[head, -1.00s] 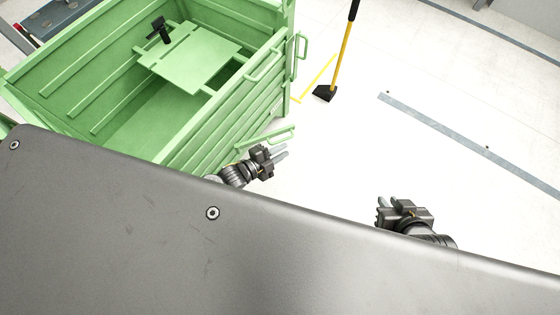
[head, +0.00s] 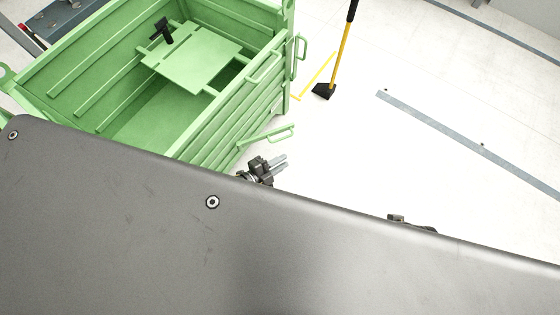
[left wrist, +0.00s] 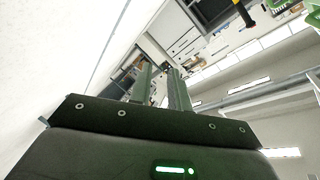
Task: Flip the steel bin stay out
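The green steel bin (head: 215,119) stands at the upper left of the head view. A green bar (head: 266,136), which looks like a stay, sticks out from the lower part of its near right side. Other green bars (head: 263,68) and (head: 300,46) are higher on that side and at the corner. My left gripper (head: 282,160) is just below the lower bar in the picture, apart from it. Its two fingers, also in the left wrist view (left wrist: 160,85), are spread with nothing between them. My right gripper (head: 396,218) is mostly hidden behind my grey body.
A green panel (head: 192,58) with a black object (head: 162,31) lies across the bin. A yellow-handled tool with a black foot (head: 324,91) stands right of the bin. A grey floor strip (head: 470,140) crosses the open pale floor at right.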

